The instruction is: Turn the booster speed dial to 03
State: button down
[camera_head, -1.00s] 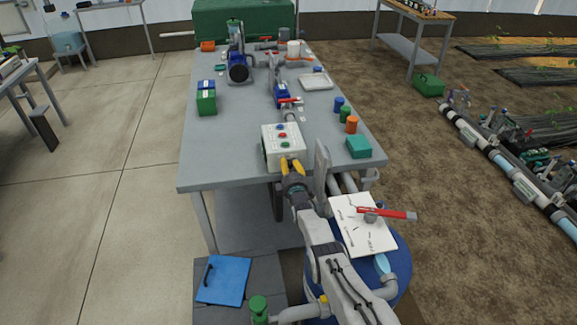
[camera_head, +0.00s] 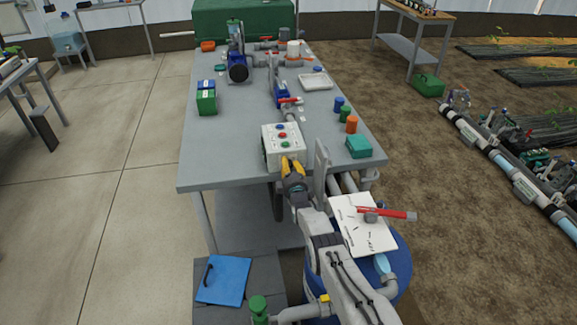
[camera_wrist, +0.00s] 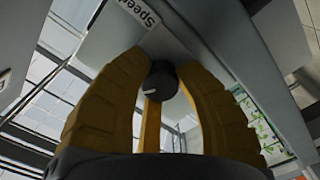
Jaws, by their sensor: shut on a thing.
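The booster speed dial (camera_wrist: 162,84) is a dark round knob with a white pointer mark, seen in the wrist view on the face of a pale control box (camera_wrist: 108,38). A label beginning "Speed" (camera_wrist: 139,12) sits above it. In the head view the control box (camera_head: 268,150) stands at the table's near edge, with coloured buttons on top. My gripper (camera_head: 291,163) has yellow fingers at the box's near face; they hide the dial there. In the wrist view the fingers are shut around the dial. The pointer is toward the knob's lower left; I cannot read any scale numbers.
The grey table (camera_head: 225,160) holds a pump (camera_head: 238,70), a red-handled valve (camera_head: 289,100), several coloured caps and a teal box (camera_head: 359,147). A blue barrel (camera_head: 396,262) with a white board (camera_head: 362,226) and red-handled tool (camera_head: 388,213) stands right of my arm.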

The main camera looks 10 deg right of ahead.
jog(key=shift+r, duration=0.1)
jog(key=m+b, duration=0.2)
jog(key=m, duration=0.2)
jog(key=shift+m+b, duration=0.5)
jog(key=shift+m, duration=0.2)
jog(key=c, duration=0.9)
grip_release()
jog(key=shift+s, duration=0.1)
jog(key=shift+s, duration=5.85)
